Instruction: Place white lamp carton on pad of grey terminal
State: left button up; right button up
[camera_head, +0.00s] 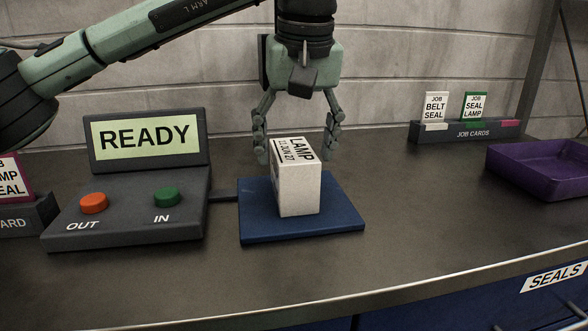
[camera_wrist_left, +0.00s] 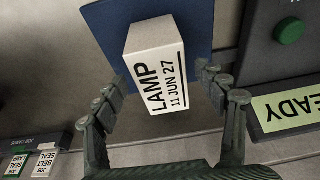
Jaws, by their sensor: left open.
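The white lamp carton (camera_head: 298,190) stands upright on the blue pad (camera_head: 343,216) beside the grey terminal (camera_head: 186,196). Its label reads "LAMP 11 JUN 27". The terminal's screen reads "READY". My left gripper (camera_head: 297,150) is open just above and behind the carton, with a finger to each side. In the left wrist view the carton (camera_wrist_left: 153,65) sits between and beyond the open fingertips, with the pad (camera_wrist_left: 108,28) under it. I see a gap between the fingers and the carton there. My right gripper is not in view.
The terminal has an orange OUT button (camera_head: 93,203) and a green IN button (camera_head: 167,197). A job card rack (camera_head: 462,132) stands at the back right, near a purple tray (camera_head: 545,168). A blue drawer labelled SEALS (camera_head: 500,306) is below the table edge. The table right of the pad is clear.

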pick_arm(q)
jog(key=v, duration=0.6)
jog(key=shift+r, duration=0.25)
